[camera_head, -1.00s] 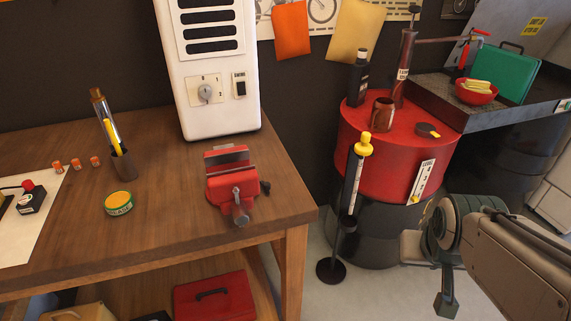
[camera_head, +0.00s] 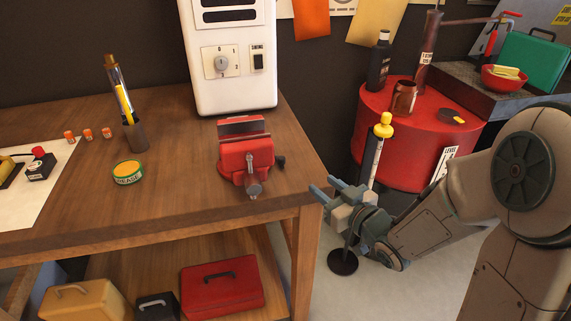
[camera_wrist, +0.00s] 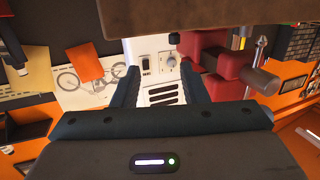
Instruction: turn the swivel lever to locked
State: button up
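A red bench vise (camera_head: 246,160) stands near the right edge of the wooden bench, its grey screw and handle facing front. A small dark lever (camera_head: 279,161) sticks out at the right of its base; it looks like the swivel lever, but I cannot read any locked mark. My gripper (camera_head: 322,186) is open and empty, just right of the bench corner, to the right of and apart from the vise. In the wrist view my gripper (camera_wrist: 160,72) shows two dark spread fingers with nothing between them, and the vise (camera_wrist: 215,65) lies to their right.
A white cabinet (camera_head: 235,92) with a dial and switch stands behind the vise. A grease tin (camera_head: 128,172) lies left. The bench front is clear.

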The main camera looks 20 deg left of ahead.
aim_at(284, 160)
jog(key=shift+y, duration=0.8)
jog(key=x, duration=0.4)
jog(key=s+p+x, duration=0.1)
jog(key=x, duration=0.4)
jog(key=a+p+x, duration=0.1)
jog(key=x, duration=0.4)
jog(key=shift+s+a+f, duration=0.1)
jog(key=shift+a, duration=0.05)
grip_shut()
jog(key=shift+b, duration=0.35)
